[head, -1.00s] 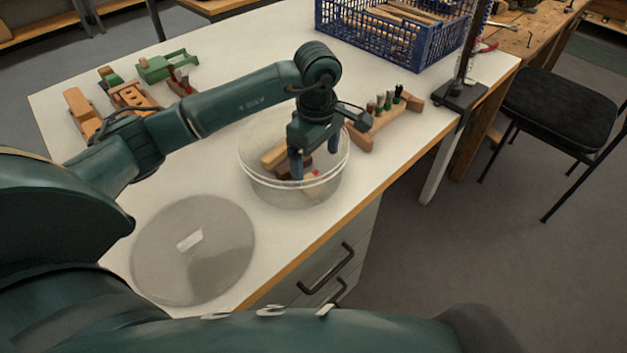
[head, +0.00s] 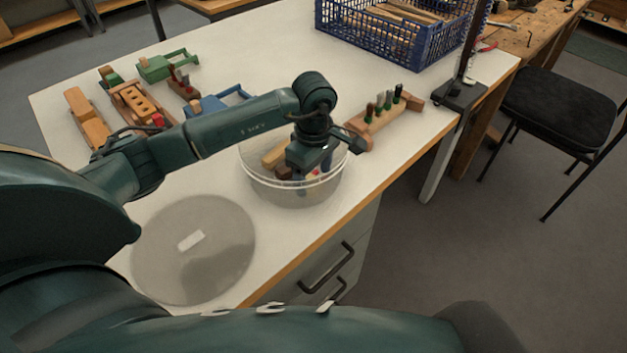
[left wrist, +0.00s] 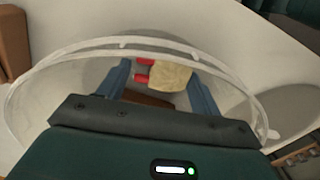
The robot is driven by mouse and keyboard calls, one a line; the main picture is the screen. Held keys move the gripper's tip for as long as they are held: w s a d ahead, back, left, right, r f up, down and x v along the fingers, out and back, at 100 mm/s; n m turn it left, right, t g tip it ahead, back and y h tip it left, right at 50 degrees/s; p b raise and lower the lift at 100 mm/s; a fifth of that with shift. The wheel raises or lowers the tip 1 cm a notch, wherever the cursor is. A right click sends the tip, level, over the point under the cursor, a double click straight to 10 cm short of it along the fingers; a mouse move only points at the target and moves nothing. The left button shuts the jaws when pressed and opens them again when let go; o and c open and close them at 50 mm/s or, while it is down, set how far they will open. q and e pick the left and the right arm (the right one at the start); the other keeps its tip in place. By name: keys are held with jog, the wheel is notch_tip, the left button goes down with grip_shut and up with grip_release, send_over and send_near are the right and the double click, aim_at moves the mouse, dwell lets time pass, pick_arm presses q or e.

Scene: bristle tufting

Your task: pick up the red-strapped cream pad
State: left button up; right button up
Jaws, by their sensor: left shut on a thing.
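The cream pad (left wrist: 172,77) with red straps (left wrist: 141,72) lies inside the clear round tub (head: 263,187). In the left wrist view it sits between the two blue fingers of my left gripper (left wrist: 158,78), straps towards the left finger. In the head view my left gripper (head: 308,168) reaches down inside the tub; its fingers and most of the pad are hidden there. The gripper is shut on the pad. Brown wooden pieces (head: 274,156) also lie in the tub. My right gripper is not in view.
A clear round lid (head: 215,270) lies in front of the tub. A wooden block with coloured pegs (head: 378,125) stands close behind it to the right. Wooden toys (head: 88,118) and a blue toy (head: 215,103) stand left. A blue crate (head: 385,35) is at the back.

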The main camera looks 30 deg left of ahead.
pick_arm(q)
jog(key=c, duration=0.4)
jog(key=shift+c, duration=0.2)
jog(key=shift+r, duration=0.15)
